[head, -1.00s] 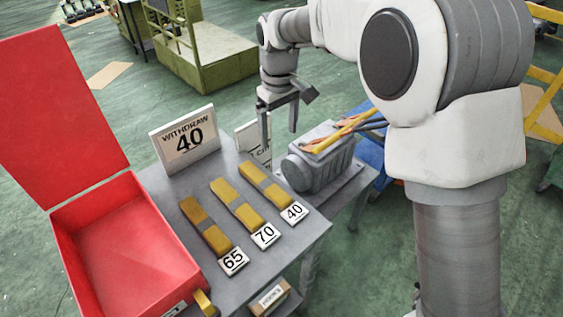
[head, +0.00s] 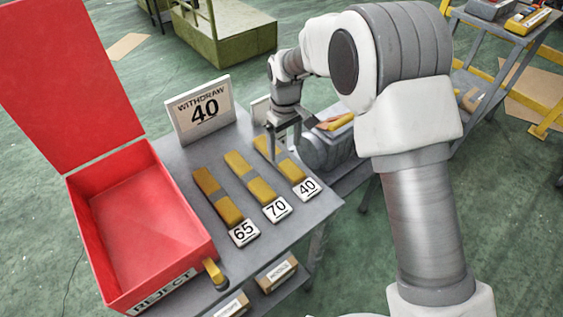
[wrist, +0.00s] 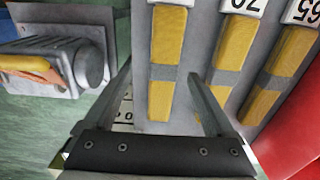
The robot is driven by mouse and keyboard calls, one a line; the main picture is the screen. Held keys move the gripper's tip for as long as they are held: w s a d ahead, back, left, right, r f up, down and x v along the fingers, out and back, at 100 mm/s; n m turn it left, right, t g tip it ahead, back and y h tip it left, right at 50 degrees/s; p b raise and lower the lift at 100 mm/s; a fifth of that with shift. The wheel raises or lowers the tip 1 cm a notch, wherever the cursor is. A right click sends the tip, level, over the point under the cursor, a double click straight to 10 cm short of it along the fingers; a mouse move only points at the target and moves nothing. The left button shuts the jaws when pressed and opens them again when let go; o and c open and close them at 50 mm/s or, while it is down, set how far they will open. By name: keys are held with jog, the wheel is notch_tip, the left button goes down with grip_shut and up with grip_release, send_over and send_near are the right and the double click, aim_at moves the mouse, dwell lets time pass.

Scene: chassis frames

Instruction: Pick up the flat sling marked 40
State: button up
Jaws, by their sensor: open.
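The flat sling marked 40 (head: 291,170) is a yellow strap with a grey middle band, the rightmost of the row on the grey table. Its white tag (head: 307,188) lies at its near end. My gripper (head: 286,148) is open and empty above the far part of this sling, hiding some of it. In the wrist view the sling (wrist: 168,40) appears between the two open fingers (wrist: 160,72), with no clear contact.
Slings marked 70 (head: 261,190) and 65 (head: 229,210) lie to the left. A "WITHDRAW 40" sign (head: 201,108) stands behind. A red open "REJECT" box (head: 201,240) is at left. A grey machine (head: 322,152) stands close on the right.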

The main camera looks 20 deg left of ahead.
aim_at(281, 158)
jog(key=f, duration=0.5)
jog(key=shift+s+a+f, duration=0.1)
jog(key=shift+s+a, duration=0.05)
jog(key=shift+a, duration=0.25)
grip_shut()
